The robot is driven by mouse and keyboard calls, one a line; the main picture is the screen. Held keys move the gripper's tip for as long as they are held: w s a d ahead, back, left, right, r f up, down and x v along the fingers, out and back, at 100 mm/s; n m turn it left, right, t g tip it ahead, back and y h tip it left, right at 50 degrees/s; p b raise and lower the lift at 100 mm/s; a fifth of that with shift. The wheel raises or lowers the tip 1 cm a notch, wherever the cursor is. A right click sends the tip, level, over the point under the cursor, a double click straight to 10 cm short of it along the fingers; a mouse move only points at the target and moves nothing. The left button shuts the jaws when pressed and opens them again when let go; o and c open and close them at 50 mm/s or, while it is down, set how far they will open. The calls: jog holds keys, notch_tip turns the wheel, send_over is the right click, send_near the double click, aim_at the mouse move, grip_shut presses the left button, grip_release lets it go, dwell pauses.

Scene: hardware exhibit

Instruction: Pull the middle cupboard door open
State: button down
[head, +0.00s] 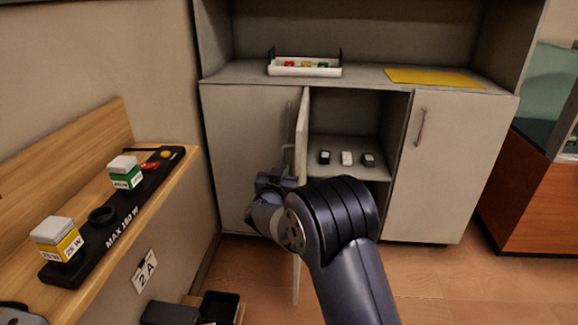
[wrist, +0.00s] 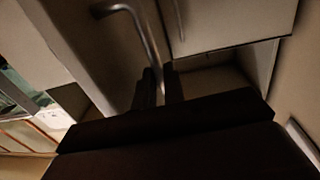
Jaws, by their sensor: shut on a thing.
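The middle cupboard door (head: 301,130) stands swung out from the cabinet, seen nearly edge-on in the head view. The compartment behind it is open to view. My gripper (head: 277,180) is at the door's handle (head: 287,152), on the left side of the door. In the wrist view the handle (wrist: 146,40) is a bent metal bar, and my gripper's fingers (wrist: 160,88) are closed around its lower part. My arm hides the lower part of the door and compartment in the head view.
Inside the compartment, a shelf (head: 345,171) holds small blocks (head: 347,158). The left door (head: 245,150) and right door (head: 445,165) are shut. A white tray (head: 305,70) and yellow mat (head: 433,78) lie on the counter. A wooden bench (head: 165,195) stands at left; dark bins (head: 219,306) sit below it.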

jog(key=shift+w+r, duration=0.15)
jog(key=shift+r, duration=0.15)
jog(key=c, duration=1.8)
grip_release()
jog(key=shift+w+d+f, duration=0.1)
jog(key=o, duration=0.3)
jog(key=shift+f, duration=0.1)
jog(key=s+a+p, duration=0.1)
jog(key=s+p, duration=0.1)
jog(key=s, duration=0.9)
jog(key=shift+a, duration=0.35)
jog(key=shift+w, duration=0.1)
jog(key=w+d+b, duration=0.2)
jog(key=w, duration=0.8)
jog(key=shift+w+b, duration=0.25)
jog(key=shift+b, duration=0.1)
